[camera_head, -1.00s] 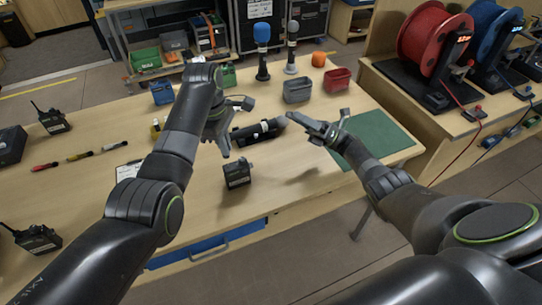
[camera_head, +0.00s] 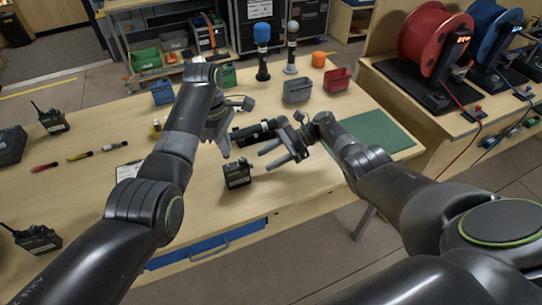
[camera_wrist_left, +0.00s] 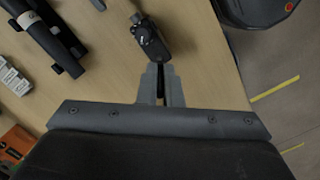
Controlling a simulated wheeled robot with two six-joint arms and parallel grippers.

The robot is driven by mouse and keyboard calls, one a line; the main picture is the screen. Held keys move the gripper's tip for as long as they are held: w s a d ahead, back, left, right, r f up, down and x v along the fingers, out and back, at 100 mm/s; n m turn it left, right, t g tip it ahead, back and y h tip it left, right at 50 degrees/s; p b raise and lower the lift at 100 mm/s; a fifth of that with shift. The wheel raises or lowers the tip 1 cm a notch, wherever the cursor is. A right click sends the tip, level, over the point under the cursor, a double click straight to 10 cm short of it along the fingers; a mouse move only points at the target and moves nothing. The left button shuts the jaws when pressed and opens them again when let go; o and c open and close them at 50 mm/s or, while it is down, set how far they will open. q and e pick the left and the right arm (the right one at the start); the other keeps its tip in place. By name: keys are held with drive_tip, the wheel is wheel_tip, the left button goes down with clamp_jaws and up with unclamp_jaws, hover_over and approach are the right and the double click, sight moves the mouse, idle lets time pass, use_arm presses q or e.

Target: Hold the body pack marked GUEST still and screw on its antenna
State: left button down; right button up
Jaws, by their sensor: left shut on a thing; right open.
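A small dark body pack (camera_head: 237,173) with a pale label, too small to read, is at the middle of the wooden table near its front edge. It also shows in the left wrist view (camera_wrist_left: 152,42). I cannot make out a separate antenna.
A dark microphone-like cylinder in a cradle (camera_head: 254,133) lies just behind the grippers. Two other packs with antennas (camera_head: 52,121) (camera_head: 37,240) stand at left. Small bins (camera_head: 297,91) and upright microphones (camera_head: 262,50) are at the back; a green mat (camera_head: 372,137) is at right.

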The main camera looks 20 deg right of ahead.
sight(242, 174)
drive_tip(key=shift+x, duration=4.9)
drive_tip(key=c, duration=0.9)
